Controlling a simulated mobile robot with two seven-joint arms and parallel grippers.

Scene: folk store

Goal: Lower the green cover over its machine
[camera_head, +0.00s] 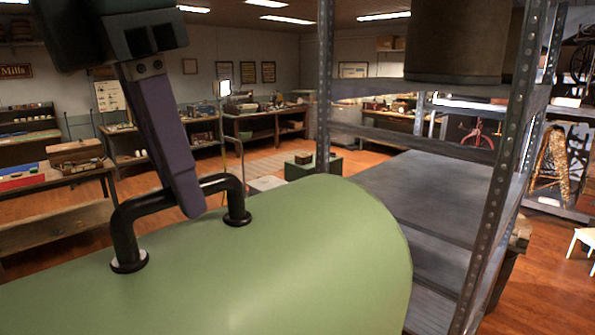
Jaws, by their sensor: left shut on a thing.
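The green cover (290,265) fills the lower middle of the head view, with a rounded right end. A black bar handle (150,203) stands on its top on two round feet. My left gripper (190,205) comes down from the upper left, and its fingers are shut on the handle near the bar's middle. The machine under the cover is not visible. The cover's lower edge is out of the frame, so how high it sits cannot be told. My right gripper is not in view.
A metal shelf rack (440,190) with perforated posts stands close to the cover's right end. A large dark cylinder (455,40) sits on its upper shelf. Wooden benches (265,125) with small goods line the back wall.

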